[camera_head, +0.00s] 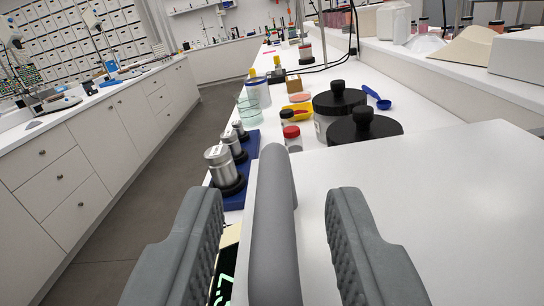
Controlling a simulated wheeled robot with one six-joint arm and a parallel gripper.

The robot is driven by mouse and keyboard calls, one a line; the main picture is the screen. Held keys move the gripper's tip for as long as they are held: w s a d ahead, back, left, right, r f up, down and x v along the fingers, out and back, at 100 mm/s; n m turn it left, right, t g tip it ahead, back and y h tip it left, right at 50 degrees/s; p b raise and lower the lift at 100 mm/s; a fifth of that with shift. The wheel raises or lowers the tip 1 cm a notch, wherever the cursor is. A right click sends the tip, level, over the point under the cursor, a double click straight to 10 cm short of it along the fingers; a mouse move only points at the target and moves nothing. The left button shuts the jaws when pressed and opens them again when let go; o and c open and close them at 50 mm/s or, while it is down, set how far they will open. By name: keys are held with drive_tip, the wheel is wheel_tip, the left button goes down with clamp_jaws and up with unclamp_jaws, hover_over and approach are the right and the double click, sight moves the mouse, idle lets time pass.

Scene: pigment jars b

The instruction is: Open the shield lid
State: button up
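A large white panel (430,200), which looks like the shield lid, fills the right foreground and lies closed or nearly flat. A thick grey rounded bar (273,215), which looks like its handle, runs along its left edge. My gripper (276,205) is open, with one ridged grey finger on each side of the bar. A gap shows between the bar and each finger, so neither appears to touch it. Part of a dark display (225,284) with green digits shows below, between the left finger and the bar. The lid's hinge cannot be made out.
Metal weights (222,168) stand on a blue tray (236,202) just beyond the left finger. Two black-lidded jars (340,97), a red-capped jar (292,138), a glass beaker (248,110) and a blue scoop (378,98) stand behind the panel. Open floor (150,170) lies left.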

drive_tip(key=shift+w+d, duration=0.2)
drive_tip(key=shift+w, duration=0.7)
clamp_jaws()
drive_tip(key=shift+d, duration=0.1)
